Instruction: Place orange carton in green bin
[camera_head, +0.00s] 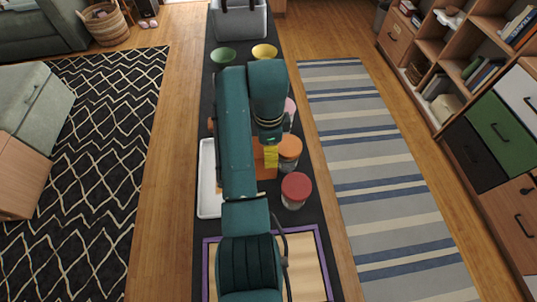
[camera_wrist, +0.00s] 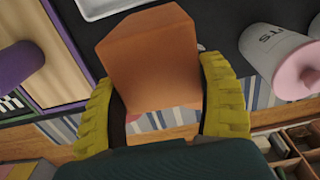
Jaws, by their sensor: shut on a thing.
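The orange carton (camera_wrist: 150,55) fills the middle of the wrist view, between the two yellow fingers of my gripper (camera_wrist: 157,82), which is shut on it. In the head view the carton (camera_head: 267,173) shows partly below the yellow fingers of my gripper (camera_head: 271,156), with my arm hiding the rest. Whether it touches the counter cannot be told. A green front with a handle (camera_head: 496,128) sits in the shelf unit at the right; I cannot tell if it is a bin or a drawer. A small green bowl (camera_head: 223,55) stands at the counter's far end.
Canisters with orange (camera_head: 290,147) and red lids (camera_head: 297,186) stand close right of the carton. A white tray (camera_head: 207,180) lies left of my arm. A yellow bowl (camera_head: 264,51) and grey container (camera_head: 239,24) are at the far end. The striped rug (camera_head: 375,170) is clear.

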